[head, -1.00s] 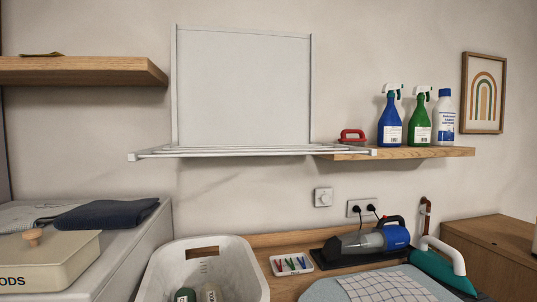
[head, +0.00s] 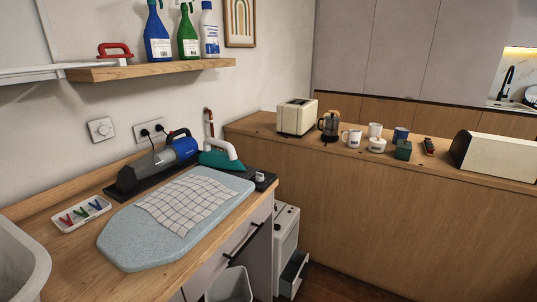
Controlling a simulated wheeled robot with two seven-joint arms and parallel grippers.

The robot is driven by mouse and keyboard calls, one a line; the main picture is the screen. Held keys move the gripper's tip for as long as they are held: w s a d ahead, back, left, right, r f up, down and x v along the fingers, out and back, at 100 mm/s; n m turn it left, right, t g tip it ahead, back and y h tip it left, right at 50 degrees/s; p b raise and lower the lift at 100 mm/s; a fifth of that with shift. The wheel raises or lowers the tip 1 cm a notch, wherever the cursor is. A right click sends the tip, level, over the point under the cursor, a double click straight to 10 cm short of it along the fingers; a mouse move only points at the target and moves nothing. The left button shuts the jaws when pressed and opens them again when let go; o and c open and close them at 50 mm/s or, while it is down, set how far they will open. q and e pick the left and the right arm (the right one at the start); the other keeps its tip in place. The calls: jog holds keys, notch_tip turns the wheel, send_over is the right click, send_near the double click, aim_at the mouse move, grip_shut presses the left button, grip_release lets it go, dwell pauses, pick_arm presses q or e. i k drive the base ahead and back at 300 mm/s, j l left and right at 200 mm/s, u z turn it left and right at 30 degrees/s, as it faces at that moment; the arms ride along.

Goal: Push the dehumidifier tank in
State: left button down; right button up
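A white, box-shaped appliance, which looks like the dehumidifier (head: 287,235), stands on the floor beyond the right end of the wooden counter. A dark grey tank (head: 294,272) sticks out of its lower front like an open drawer. The counter and a bin partly hide the appliance's left side. Neither of my grippers is in the head view.
A grey bin (head: 231,285) stands left of the appliance, below the counter. An ironing pad (head: 130,242) with a checked cloth lies on the counter (head: 60,208). A long wooden cabinet (head: 400,215) bounds the right side. Some dark floor (head: 325,284) shows right of the tank.

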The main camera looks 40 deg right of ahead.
aim_at(302, 273)
jog(key=z, duration=1.8)
jog(key=i+l+u, duration=0.5)
jog(key=i+l, duration=0.2)
jog(key=i+l+u, duration=0.25)
jog(key=l, duration=0.25)
jog(key=i+l+u, duration=0.25)
jog(key=l, duration=0.25)
